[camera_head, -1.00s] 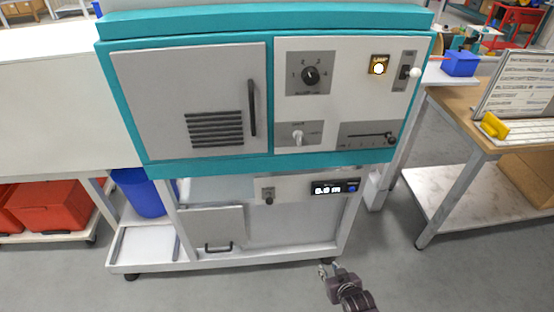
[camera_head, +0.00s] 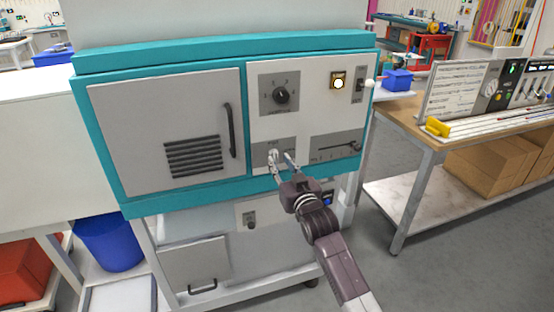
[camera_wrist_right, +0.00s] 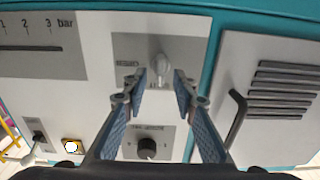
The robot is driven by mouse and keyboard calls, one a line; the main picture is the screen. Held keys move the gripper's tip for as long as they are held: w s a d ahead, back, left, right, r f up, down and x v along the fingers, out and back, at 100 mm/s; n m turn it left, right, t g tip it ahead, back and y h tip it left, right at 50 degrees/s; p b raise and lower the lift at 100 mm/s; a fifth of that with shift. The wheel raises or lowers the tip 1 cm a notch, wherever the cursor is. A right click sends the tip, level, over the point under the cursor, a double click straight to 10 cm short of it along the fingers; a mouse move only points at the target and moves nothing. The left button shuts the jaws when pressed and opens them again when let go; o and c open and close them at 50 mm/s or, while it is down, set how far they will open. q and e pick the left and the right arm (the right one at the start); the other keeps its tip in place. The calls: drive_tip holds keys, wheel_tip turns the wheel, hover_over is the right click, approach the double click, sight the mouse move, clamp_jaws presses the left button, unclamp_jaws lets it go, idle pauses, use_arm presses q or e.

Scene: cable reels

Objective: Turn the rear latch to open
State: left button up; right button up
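A small pale latch handle (camera_head: 273,156) sits on a grey plate low on the front panel of the teal-and-white cabinet (camera_head: 212,50). It also shows in the right wrist view (camera_wrist_right: 162,70), and its small plate label is not clearly readable. My right gripper (camera_head: 282,161) is at this plate, with its fingers apart. In the right wrist view the two blue fingertips (camera_wrist_right: 160,86) stand on either side of the latch, with gaps showing. I cannot tell how deep the latch lies between them. My left gripper is out of view.
A rotary dial (camera_head: 281,96), a lit button (camera_head: 338,82), a switch (camera_head: 361,79) and a slider (camera_head: 338,148) share the panel. A closed vented door (camera_head: 165,125) with a dark handle is at left. A wooden bench (camera_head: 420,130) stands at right.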

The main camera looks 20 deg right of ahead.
sight(275, 156)
drive_tip(key=shift+w, duration=1.35)
drive_tip(key=shift+s+r, duration=0.1)
clamp_jaws()
